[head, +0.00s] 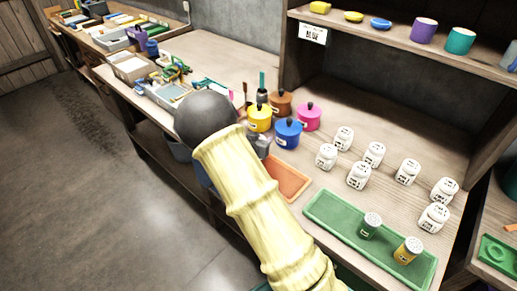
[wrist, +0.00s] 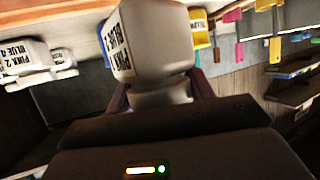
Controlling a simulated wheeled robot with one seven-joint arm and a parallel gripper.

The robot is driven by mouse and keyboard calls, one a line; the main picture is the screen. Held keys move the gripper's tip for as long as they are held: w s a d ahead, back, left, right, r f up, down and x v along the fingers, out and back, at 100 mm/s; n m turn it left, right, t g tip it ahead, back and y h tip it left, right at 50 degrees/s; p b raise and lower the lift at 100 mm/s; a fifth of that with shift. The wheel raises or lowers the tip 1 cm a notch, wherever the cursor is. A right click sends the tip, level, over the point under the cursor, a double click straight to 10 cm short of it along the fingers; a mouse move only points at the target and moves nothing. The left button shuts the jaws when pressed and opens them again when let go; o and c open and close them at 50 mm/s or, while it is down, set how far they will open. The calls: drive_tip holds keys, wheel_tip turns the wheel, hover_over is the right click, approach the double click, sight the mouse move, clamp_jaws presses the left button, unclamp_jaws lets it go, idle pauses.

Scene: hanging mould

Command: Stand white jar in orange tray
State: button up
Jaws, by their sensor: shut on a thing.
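In the wrist view my gripper (wrist: 160,92) is shut on a white jar (wrist: 150,42) with a printed label, only partly readable. The jar fills the space between the two fingers. In the head view my arm hides the held jar and most of the gripper. The orange tray (head: 290,181) lies on the bench just right of my arm, partly covered by it; its visible part is empty. Several other white jars (head: 358,176) stand on the bench to the right of the tray. Other white jars (wrist: 35,58) also show at the left of the wrist view.
A green tray (head: 325,212) holds a green-bodied shaker (head: 370,225) and a yellow-bodied shaker (head: 408,250). Lidded pots, including a blue one (head: 288,133) and a pink one (head: 308,117), stand behind the orange tray. A shelf (head: 400,38) overhangs the bench's back.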

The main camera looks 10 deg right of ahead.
drive_tip(key=shift+w+f, duration=0.1)
drive_tip(key=shift+f, duration=1.75)
drive_tip(key=shift+f, duration=0.1)
drive_tip(key=o, duration=1.1)
drive_tip(key=shift+c, duration=0.2)
drive_tip(key=v, duration=1.2)
